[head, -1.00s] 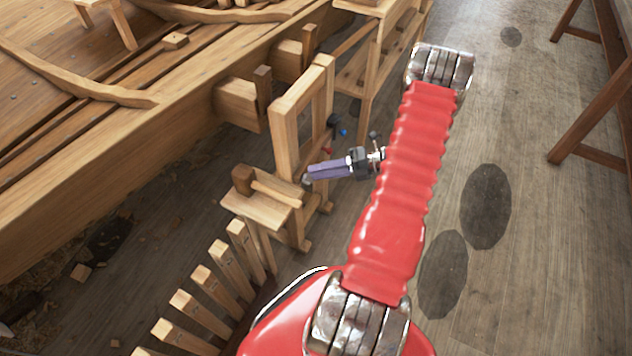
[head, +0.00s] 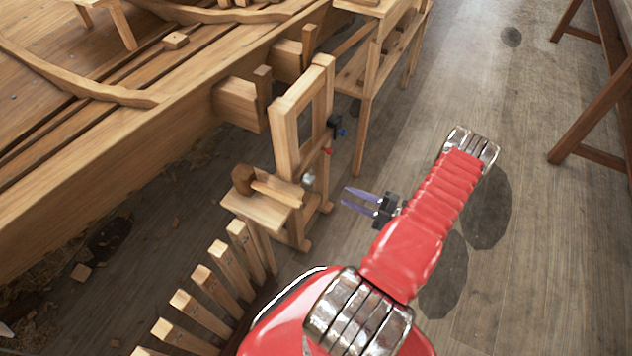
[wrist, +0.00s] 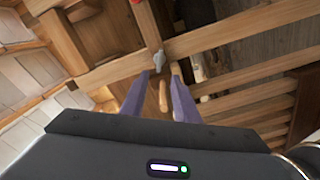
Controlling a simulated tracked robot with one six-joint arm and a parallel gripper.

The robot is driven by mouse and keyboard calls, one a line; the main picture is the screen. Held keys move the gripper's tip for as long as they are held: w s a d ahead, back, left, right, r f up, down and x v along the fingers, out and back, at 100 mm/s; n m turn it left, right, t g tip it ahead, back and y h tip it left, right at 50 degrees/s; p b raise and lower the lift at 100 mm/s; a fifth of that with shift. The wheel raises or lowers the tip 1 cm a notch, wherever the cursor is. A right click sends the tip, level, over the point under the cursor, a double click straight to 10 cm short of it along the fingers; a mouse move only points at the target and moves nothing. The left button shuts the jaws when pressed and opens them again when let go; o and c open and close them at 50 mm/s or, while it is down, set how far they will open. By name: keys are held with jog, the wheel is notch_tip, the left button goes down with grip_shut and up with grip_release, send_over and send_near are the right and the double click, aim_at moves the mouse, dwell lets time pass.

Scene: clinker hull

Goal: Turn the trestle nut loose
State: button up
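The trestle is an upright wooden frame (head: 285,140) beside the hull. A small pale grey nut (head: 308,179) sits low on its near right side, above the trestle's foot. In the wrist view the grey nut (wrist: 158,58) is just beyond and between my fingertips, against a wooden bar. My gripper (head: 346,197), with two purple fingers, points left at the nut with a clear gap. The fingers are apart with nothing gripped between them, as the wrist view (wrist: 158,80) shows too. I cannot tell how far the nut is turned.
A wooden mallet (head: 262,184) lies on a small bench left of the nut. A black-and-blue fitting (head: 336,128) and a red one (head: 327,150) sit on the trestle above it. A wooden shelf stand (head: 366,90) is behind.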

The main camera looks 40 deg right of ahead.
aim_at(313, 181)
jog(key=x, duration=1.4)
jog(key=shift+c, duration=0.4)
jog(key=shift+s+a, duration=0.1)
jog(key=c, duration=0.6)
grip_shut()
